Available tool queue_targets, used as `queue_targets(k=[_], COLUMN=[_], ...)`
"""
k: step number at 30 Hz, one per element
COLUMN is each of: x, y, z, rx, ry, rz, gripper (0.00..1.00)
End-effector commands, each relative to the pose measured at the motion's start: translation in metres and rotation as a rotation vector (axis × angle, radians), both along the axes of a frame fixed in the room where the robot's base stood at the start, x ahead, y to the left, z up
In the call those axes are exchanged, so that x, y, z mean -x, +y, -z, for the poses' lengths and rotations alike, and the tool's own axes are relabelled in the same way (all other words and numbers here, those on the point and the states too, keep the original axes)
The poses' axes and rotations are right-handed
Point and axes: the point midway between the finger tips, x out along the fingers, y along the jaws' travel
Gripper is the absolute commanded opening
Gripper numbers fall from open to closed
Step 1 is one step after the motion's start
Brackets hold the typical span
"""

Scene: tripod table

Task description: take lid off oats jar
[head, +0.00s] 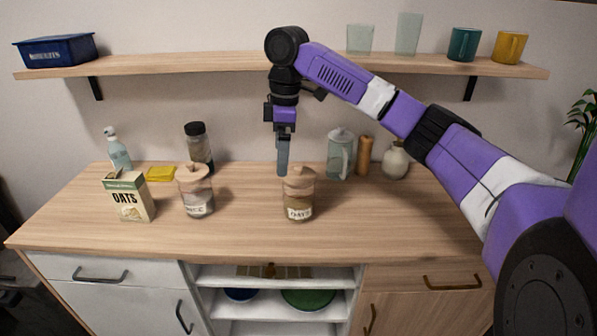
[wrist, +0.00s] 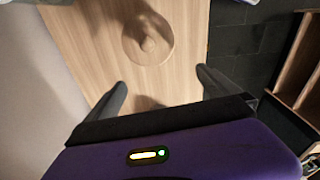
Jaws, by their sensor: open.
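The oats jar (head: 298,208) stands upright on the wooden counter, with a label and brownish contents. Its round wooden lid (head: 299,181) with a knob sits on top. In the wrist view the lid (wrist: 150,57) shows from above at the upper middle. My gripper (head: 283,170) points down at the jar's upper left in the head view; I cannot tell how far apart they are in depth. In the wrist view my gripper (wrist: 161,82) has its two fingers spread with nothing between them, and the lid lies beyond the tips.
A second lidded jar (head: 197,194) and an oats box (head: 130,198) stand left. Behind are a dark-capped jar (head: 199,146), spray bottle (head: 118,150), yellow cloth (head: 160,174), glass pitcher (head: 340,155), wooden mill (head: 364,156) and vase (head: 395,160). The counter's front right is clear.

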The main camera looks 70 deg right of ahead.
Motion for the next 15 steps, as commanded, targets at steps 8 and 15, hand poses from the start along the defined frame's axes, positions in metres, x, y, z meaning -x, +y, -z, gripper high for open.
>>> queue_targets(k=[8, 15], x=[0.031, 0.032], y=[-0.024, -0.026], z=[-0.014, 0.009], rx=[0.031, 0.031], ry=[0.081, 0.078], rz=[0.026, 0.026], gripper=[1.0, 1.0])
